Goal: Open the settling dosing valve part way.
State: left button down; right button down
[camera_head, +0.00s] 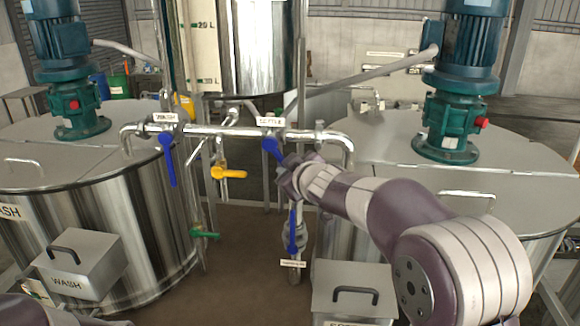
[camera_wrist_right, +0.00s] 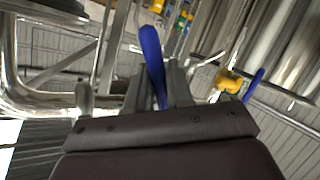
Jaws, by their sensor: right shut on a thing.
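The settling dosing valve is on the horizontal steel pipe (camera_head: 225,131), under a small white label (camera_head: 270,121). Its blue lever (camera_head: 271,147) slants down and to the right from the valve. My right gripper (camera_head: 284,168) is at the lower end of this lever. In the right wrist view the blue lever (camera_wrist_right: 152,50) runs between the two grey fingers of my right gripper (camera_wrist_right: 158,88), which is shut on it. The lever's lower end is hidden by the gripper. My left gripper is not in view.
The wash valve's blue lever (camera_head: 168,160) hangs nearly straight down at left. A yellow-handled valve (camera_head: 229,173) sits below the pipe, and another blue lever (camera_head: 292,231) is lower down. Large steel tanks (camera_head: 150,235) stand either side, with a boxed lid (camera_head: 352,292) in front.

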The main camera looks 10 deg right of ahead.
jog(key=shift+r, duration=0.15)
jog(key=c, duration=1.2)
grip_release()
jog(key=shift+o, duration=0.2)
jog(key=p+v, duration=0.1)
jog(key=v, duration=1.1)
jog(key=shift+s, duration=0.3)
